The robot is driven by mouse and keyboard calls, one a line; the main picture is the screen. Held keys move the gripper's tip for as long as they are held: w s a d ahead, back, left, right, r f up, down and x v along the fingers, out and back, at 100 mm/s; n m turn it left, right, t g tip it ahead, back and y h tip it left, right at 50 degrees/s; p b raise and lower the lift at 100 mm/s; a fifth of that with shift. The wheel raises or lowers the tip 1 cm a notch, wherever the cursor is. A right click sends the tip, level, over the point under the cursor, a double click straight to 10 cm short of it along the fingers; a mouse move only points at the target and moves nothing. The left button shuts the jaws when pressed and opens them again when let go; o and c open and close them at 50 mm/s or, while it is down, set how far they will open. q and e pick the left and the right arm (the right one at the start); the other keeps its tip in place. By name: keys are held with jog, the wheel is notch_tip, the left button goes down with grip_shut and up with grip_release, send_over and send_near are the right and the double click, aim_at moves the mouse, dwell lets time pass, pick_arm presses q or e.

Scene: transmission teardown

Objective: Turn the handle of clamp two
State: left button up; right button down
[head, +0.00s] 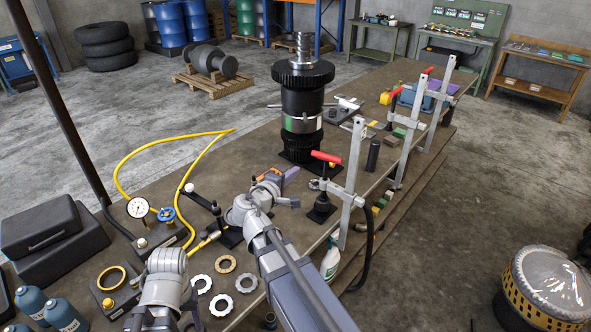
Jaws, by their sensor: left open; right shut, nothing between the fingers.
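Several bar clamps with grey metal bars and red handles stand along the right table edge. The nearest clamp (351,180) has its red handle (326,157) lying roughly level above a dark pad. The middle clamp (411,120) and far clamp (440,90) stand behind it. I cannot tell which is clamp two. My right gripper (283,197) is shut and empty, left of the nearest clamp and apart from its handle in the picture. My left gripper (162,318) is open and empty at the lower left, partly hidden by its own wrist.
A tall black transmission shaft (302,105) stands behind the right gripper. A dial gauge (138,208), yellow hose (150,148), metal rings (223,283) and black case (42,236) crowd the left. A spray bottle (330,260) is by the near right table edge.

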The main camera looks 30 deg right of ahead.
aim_at(315, 156)
pick_arm(q)
notch_tip(315, 156, down, 2)
jog(key=shift+f+b, duration=0.2)
jog(key=shift+b, duration=0.9)
pick_arm(e)
jog(key=x, duration=1.2)
jog(key=shift+w+d+f, duration=0.1)
jog(key=shift+w+d, duration=0.05)
jog(key=shift+d, duration=0.1)
jog(key=shift+w+m+g+h, duration=0.2)
jog(key=shift+m+g+h, duration=0.1)
jog(key=shift+m+g, duration=0.1)
jog(key=shift+w+g, duration=0.1)
jog(key=shift+g, duration=0.2)
